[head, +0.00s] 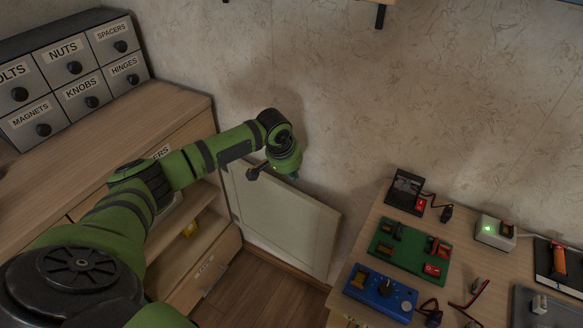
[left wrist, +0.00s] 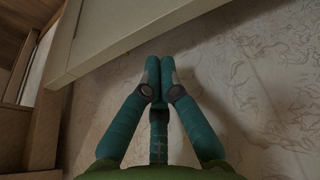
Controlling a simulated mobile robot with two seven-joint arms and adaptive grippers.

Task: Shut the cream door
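The cream door (head: 283,222) stands wide open, swung out to the right of the wooden cabinet and near the wall. My left gripper (head: 292,177) is above the door's top edge, on its wall side. In the left wrist view the door (left wrist: 125,25) crosses the upper left. The teal fingers of my left gripper (left wrist: 158,78) have their tips together there, with nothing between them. The tips look close to the door edge; I cannot tell whether they touch it. My right gripper is not in view.
The open cabinet (head: 190,115) has a yellow item (head: 190,229) inside and a lower drawer (head: 208,272). Labelled grey drawers (head: 75,70) stand on top. A table with electronic boards (head: 410,250) is at the right. Floor (head: 262,295) shows between cabinet and table.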

